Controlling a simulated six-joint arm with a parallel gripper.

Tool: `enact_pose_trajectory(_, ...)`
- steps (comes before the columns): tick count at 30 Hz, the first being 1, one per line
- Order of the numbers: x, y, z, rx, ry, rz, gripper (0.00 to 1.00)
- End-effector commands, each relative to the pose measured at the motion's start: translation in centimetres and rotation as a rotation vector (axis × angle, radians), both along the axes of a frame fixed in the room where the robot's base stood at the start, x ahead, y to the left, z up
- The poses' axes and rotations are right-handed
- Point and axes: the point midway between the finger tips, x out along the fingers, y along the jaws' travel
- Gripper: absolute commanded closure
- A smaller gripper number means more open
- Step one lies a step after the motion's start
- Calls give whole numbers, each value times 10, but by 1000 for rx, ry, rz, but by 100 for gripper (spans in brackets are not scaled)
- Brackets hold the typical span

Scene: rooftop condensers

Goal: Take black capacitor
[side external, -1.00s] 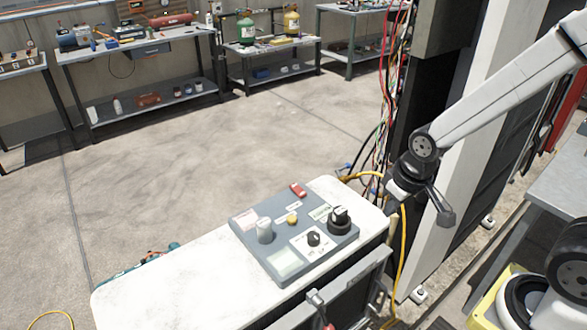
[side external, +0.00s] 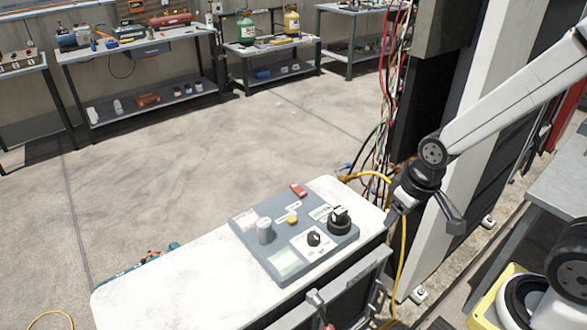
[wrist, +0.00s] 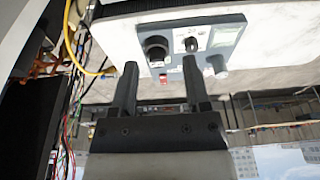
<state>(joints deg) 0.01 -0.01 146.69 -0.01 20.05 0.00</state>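A dark grey panel (side external: 262,257) lies on the white worktop. A large black cylindrical part (side external: 339,218), which may be the black capacitor, stands at its right end; it also shows in the wrist view (wrist: 156,49). A smaller black knob (side external: 313,239) and a silver-grey cylinder (side external: 265,231) are on the same panel. My gripper (side external: 424,224) is open and empty, to the right of the panel and apart from it. In the wrist view its two fingers (wrist: 160,66) are spread wide, with the panel beyond the tips.
A red part (side external: 298,190) and a yellow button (side external: 292,219) are on the panel. A yellow cable (side external: 403,250) and loose coloured wires (side external: 385,110) hang beside the tall cabinet, close to my gripper. The worktop (side external: 170,280) left of the panel is mostly clear.

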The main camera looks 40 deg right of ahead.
Motion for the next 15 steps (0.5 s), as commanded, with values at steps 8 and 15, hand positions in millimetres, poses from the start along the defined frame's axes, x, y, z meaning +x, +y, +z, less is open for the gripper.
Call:
enact_pose_trajectory(8, 0, 0, 0, 0, 0, 0, 1)
enact_pose_trajectory(15, 3, 0, 0, 5, 3, -19, 1)
